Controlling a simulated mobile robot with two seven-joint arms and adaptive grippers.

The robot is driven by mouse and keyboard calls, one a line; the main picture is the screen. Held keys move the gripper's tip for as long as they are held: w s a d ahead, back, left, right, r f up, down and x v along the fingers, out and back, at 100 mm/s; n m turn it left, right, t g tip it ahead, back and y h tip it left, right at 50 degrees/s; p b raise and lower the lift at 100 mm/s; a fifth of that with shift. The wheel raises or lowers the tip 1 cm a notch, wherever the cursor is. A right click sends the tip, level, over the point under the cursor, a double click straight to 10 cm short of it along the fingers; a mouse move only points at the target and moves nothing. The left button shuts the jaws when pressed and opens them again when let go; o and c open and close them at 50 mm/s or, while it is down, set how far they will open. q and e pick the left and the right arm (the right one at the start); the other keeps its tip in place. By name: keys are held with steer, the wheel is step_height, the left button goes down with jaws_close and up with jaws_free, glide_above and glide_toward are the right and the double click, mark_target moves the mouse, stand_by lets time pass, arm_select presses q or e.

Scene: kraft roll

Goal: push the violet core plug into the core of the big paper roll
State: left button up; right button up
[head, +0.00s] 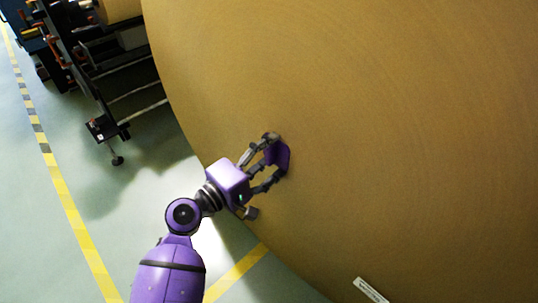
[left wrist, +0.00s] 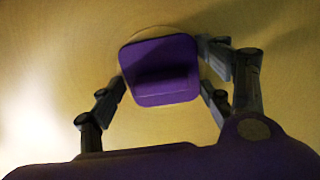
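The violet core plug (head: 281,157) is at the flat face of the big paper roll (head: 400,130), near the roll's left side in the head view. My left gripper (head: 275,158) has its fingers on both sides of the plug and is shut on it. In the left wrist view the plug (left wrist: 160,72) shows as a rounded violet square with a darker bar, between the fingers. A faint round outline on the roll face (left wrist: 60,60) shows around it. The core opening is hidden behind the plug, and I cannot tell how deep the plug sits. My right gripper is not in view.
A dark machine frame with rollers (head: 110,50) stands at the upper left. Yellow floor lines (head: 75,225) run along the pale green floor, which is clear at the left. A white label (head: 371,290) is at the bottom of the roll.

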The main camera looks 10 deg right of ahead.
arm_select(q)
steer(key=shift+o, duration=1.1)
steer(key=shift+w+d, duration=0.1)
steer(key=shift+d, duration=0.05)
steer(key=shift+f, duration=0.1)
